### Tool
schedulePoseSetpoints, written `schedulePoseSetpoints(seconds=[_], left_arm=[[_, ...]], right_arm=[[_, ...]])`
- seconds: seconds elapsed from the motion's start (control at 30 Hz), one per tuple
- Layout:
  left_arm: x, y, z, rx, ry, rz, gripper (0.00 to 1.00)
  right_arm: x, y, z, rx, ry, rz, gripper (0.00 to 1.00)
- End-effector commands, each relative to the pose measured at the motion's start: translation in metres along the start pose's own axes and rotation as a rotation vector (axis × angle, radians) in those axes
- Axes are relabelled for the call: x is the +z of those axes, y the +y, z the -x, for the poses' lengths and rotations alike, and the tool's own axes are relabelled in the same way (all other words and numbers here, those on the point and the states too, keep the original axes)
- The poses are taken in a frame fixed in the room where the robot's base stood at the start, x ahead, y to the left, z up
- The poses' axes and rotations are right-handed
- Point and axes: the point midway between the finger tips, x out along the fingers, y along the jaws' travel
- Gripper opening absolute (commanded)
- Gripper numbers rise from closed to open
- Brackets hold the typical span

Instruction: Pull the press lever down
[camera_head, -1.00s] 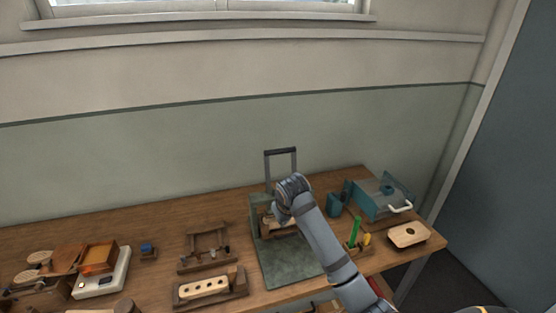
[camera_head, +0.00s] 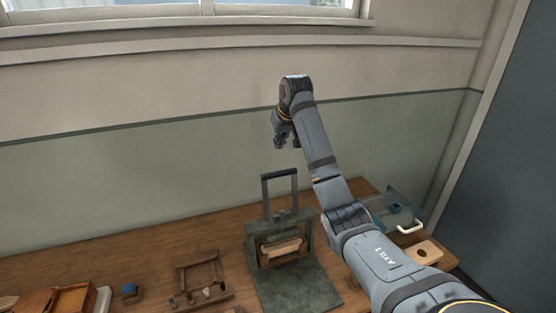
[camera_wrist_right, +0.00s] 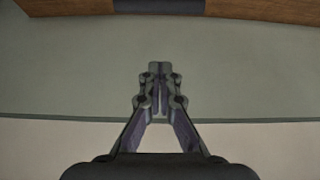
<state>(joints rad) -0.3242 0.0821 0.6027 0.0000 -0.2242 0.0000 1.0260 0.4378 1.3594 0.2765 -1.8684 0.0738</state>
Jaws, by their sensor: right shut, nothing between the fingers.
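The press (camera_head: 253,241) stands on the workbench, a dark green frame on a grey-green base plate. Its lever (camera_head: 265,196) is an upright dark loop with a crossbar handle (camera_head: 280,173) on top, and it stands raised. A pale wooden piece (camera_head: 284,247) sits inside the frame. My right gripper (camera_head: 288,146) is raised in front of the wall, above the crossbar and apart from it. In the right wrist view its fingers (camera_wrist_right: 160,68) are together with nothing between them. My left gripper is not in view.
A teal device with a white handle (camera_head: 411,228) and a wooden block with a hole (camera_head: 428,251) stand at the right, partly behind my arm. A wooden rack (camera_head: 200,281) and a small blue item (camera_head: 129,290) lie to the left. The wall is close behind the bench.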

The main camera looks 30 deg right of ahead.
Motion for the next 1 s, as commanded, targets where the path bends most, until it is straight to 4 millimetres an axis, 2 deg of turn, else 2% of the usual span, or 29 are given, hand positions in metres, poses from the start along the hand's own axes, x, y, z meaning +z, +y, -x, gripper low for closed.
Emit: schedulePoseSetpoints(seconds=[0.07,0.13,0.33,0.43,0.53,0.7,1.0], left_arm=[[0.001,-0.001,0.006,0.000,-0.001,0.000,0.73],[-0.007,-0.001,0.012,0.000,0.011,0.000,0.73],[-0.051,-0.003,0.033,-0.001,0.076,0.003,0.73],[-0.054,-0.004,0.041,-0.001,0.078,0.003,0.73],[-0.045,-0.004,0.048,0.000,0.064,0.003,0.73],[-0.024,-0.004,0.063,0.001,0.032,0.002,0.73],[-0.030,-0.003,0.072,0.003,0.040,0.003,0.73]], right_arm=[[0.000,0.000,-0.007,0.000,-0.005,0.000,0.00],[0.000,0.000,-0.017,0.000,-0.007,0.000,0.00],[-0.001,-0.001,-0.057,-0.001,-0.007,0.001,0.00],[-0.001,0.000,-0.076,0.000,-0.006,0.000,0.00],[-0.001,-0.001,-0.094,-0.001,-0.005,0.000,0.00],[0.020,0.001,-0.088,0.003,-0.002,0.003,0.00],[0.038,0.000,-0.084,0.001,0.000,0.001,0.00]])
